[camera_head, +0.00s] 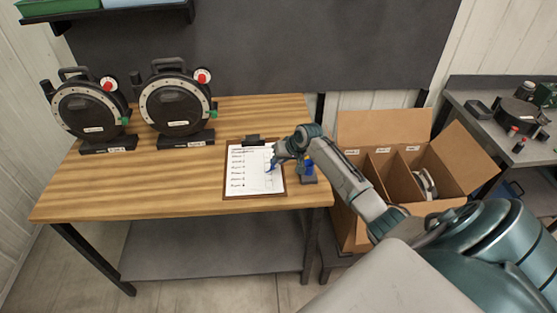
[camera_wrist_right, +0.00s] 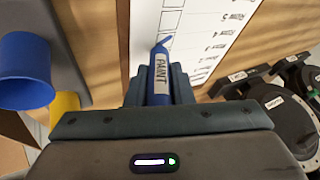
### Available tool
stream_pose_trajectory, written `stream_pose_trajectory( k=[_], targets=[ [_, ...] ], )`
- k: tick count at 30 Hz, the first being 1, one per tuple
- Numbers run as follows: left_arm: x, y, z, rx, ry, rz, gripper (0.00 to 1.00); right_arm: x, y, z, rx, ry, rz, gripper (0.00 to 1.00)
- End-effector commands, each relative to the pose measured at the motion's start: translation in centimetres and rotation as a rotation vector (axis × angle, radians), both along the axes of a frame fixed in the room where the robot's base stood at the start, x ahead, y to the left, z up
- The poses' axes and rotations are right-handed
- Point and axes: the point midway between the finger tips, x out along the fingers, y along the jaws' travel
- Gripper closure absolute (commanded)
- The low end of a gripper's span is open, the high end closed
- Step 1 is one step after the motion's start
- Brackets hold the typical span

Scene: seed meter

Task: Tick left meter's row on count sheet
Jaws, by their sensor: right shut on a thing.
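My right gripper (camera_head: 277,162) is over the sheet's right side, shut on a blue marker (camera_wrist_right: 160,78) labelled PAINT. The marker points at the sheet (camera_wrist_right: 205,30) in the right wrist view; whether its tip touches the paper I cannot tell. The left meter (camera_head: 88,110), a black round unit with a pale ring, stands at the table's left. The right meter (camera_head: 175,106) stands beside it. My left gripper is out of view.
A blue holder (camera_head: 308,168) stands right of the clipboard; its blue cup (camera_wrist_right: 25,70) and a yellow piece (camera_wrist_right: 65,105) show in the wrist view. A cardboard box (camera_head: 383,130) with labelled compartments stands right of the table. A grey bench (camera_head: 480,125) holds parts. The table's front left is clear.

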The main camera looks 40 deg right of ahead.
Motion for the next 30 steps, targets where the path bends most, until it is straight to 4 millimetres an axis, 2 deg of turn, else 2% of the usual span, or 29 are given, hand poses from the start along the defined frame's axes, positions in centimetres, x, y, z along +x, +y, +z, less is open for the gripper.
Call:
stream_pose_trajectory(
  k=[7, 21, 30],
  targets=[
    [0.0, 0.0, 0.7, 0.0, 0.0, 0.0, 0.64, 0.0, 0.0, 0.7, 0.0, 0.0, 0.0, 1.0],
    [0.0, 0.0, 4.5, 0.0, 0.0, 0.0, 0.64, 0.0, 0.0, 4.5, 0.0, 0.0, 0.0, 1.0],
    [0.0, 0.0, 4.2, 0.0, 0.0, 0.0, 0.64, 0.0, 0.0, 6.0, 0.0, 0.0, 0.0, 1.0]
  ],
)
